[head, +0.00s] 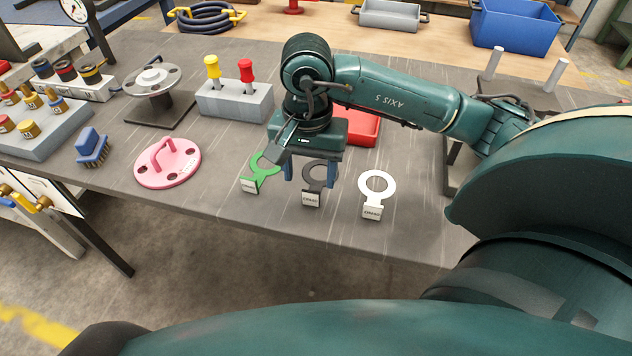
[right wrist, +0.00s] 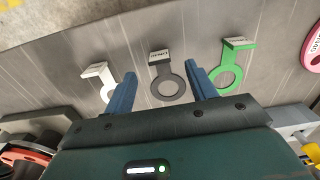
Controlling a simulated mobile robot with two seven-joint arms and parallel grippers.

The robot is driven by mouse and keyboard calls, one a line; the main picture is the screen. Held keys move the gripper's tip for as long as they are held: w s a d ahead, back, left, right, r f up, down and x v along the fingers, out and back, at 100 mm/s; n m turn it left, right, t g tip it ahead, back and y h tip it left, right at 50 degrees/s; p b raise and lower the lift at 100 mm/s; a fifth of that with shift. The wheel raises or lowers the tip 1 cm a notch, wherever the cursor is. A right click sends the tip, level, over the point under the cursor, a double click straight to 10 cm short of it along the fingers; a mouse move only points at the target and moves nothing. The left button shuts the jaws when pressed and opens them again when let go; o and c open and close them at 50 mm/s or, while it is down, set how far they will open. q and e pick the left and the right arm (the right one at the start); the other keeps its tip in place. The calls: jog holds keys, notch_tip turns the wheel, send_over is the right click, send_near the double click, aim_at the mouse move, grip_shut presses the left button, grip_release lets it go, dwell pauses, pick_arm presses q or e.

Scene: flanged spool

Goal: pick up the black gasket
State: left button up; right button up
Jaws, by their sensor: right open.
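The black gasket (head: 316,186) is a dark flat ring with a tab and a white label, lying in the middle of a row of three near the table's front edge. My right gripper (head: 310,180) is above it, pointing down, and hides part of its ring. In the right wrist view, the black gasket (right wrist: 163,70) shows between the two blue fingers of the right gripper (right wrist: 163,80). The fingers are apart, with nothing held. My left gripper is not in view.
A green gasket (head: 262,178) lies left of the black one, a white gasket (head: 375,200) right. A pink flanged part (head: 184,177) and a blue brush (head: 92,147) are further left. A red tray (head: 365,128) and a grey block with yellow and red handles (head: 236,104) stand behind.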

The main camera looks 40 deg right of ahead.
aim_at(311, 192)
jog(key=shift+f+p, duration=0.4)
jog(key=shift+f, duration=2.55)
jog(key=c, duration=0.8)
